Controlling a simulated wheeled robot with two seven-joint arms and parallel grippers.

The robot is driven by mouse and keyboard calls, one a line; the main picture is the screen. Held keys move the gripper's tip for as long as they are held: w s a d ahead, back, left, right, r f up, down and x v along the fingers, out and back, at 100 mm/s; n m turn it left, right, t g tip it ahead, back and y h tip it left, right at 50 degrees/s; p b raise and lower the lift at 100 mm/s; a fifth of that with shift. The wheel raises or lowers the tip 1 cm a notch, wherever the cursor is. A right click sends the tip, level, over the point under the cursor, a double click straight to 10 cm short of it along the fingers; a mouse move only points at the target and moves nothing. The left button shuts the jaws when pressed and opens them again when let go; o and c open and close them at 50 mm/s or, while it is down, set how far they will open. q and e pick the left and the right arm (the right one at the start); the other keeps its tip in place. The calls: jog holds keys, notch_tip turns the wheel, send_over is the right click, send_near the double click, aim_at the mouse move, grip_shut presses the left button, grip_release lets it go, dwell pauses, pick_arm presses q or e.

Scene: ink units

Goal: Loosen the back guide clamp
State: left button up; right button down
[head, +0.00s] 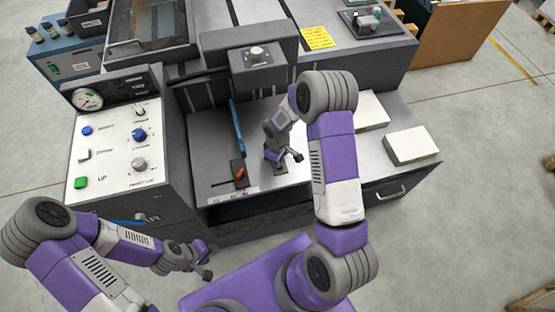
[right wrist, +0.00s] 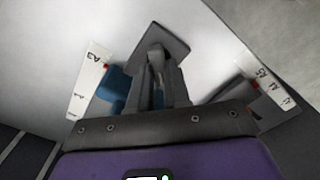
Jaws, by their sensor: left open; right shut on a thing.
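My right gripper (head: 284,158) reaches down over the grey bed of the machine. In the right wrist view its fingers (right wrist: 160,90) are closed together on a small grey part at a dark plate (right wrist: 178,45), which looks like a clamp. The fingers hide most of that part, so I cannot tell how tight it is. In the head view a dark plate (head: 280,169) lies under this gripper. A blue guide bar (head: 237,125) stands to its left, with an orange-red knob (head: 240,174) near its front end. My left gripper (head: 203,263) is open and empty, low in front of the machine.
A white control panel (head: 115,150) with knobs, buttons and a gauge (head: 87,98) stands left of the bed. White paper stacks (head: 411,146) lie to the right, above a drawer handle (head: 390,193). Scale strips (right wrist: 92,85) flank the gripper in the right wrist view.

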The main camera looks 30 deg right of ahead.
jog(key=c, duration=1.1)
grip_release()
notch_tip(320, 180, up, 8)
jog(key=shift+f+p, duration=0.15)
jog(key=shift+p, duration=0.9)
jog(key=s+a+f+m+y, duration=0.1)
jog(key=s+a+f+m, duration=0.2)
jog(key=s+a, duration=0.2)
jog(key=s+a+f+m+y, duration=0.1)
jog(key=s+a+f+m, duration=0.2)
jog(key=s+a+f, duration=0.1)
jog(key=s+a+f+m+y, duration=0.2)
jog(key=s+a+f+m, duration=0.1)
jog(key=s+a, duration=0.3)
jog(key=shift+s+a+f+t, duration=0.2)
jog(key=shift+s+f, duration=0.1)
jog(key=shift+s, duration=0.25)
jog(key=shift+s+a+f+t, duration=0.15)
jog(key=shift+s+f, duration=0.1)
jog(key=shift+s, duration=0.3)
